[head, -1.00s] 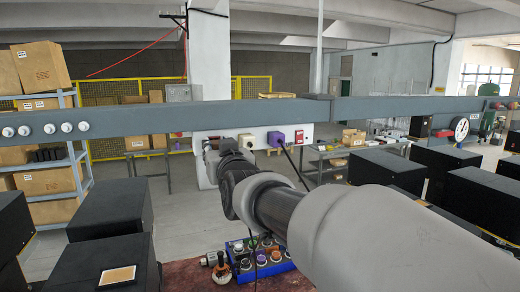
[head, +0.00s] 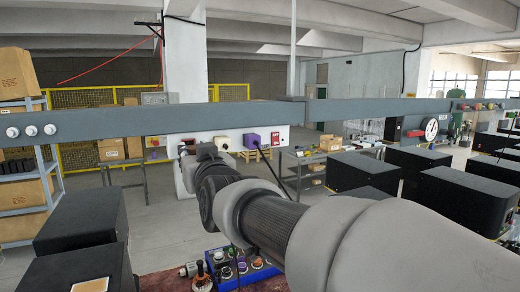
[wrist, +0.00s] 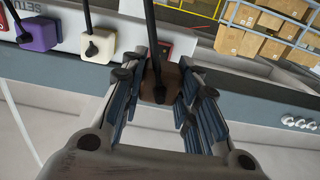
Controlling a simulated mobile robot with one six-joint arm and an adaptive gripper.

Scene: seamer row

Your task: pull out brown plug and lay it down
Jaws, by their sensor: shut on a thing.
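My gripper (wrist: 163,103) reaches to the socket row on the panel. Its fingers stand on both sides of a brown block (wrist: 173,80) in the wrist view, shut on the brown plug. A black cable (wrist: 153,38) runs from it up the picture. The plug body is dark and mostly hidden, and I cannot tell whether it is seated or apart from the panel. In the head view my wrist and arm cover most of this spot.
A cream socket (wrist: 99,44) and a purple socket (wrist: 38,34) with black plugs and cables sit beside it; they also show in the head view as cream (head: 223,143) and purple (head: 251,140). A blue tray of connectors (head: 222,266) stands below my arm.

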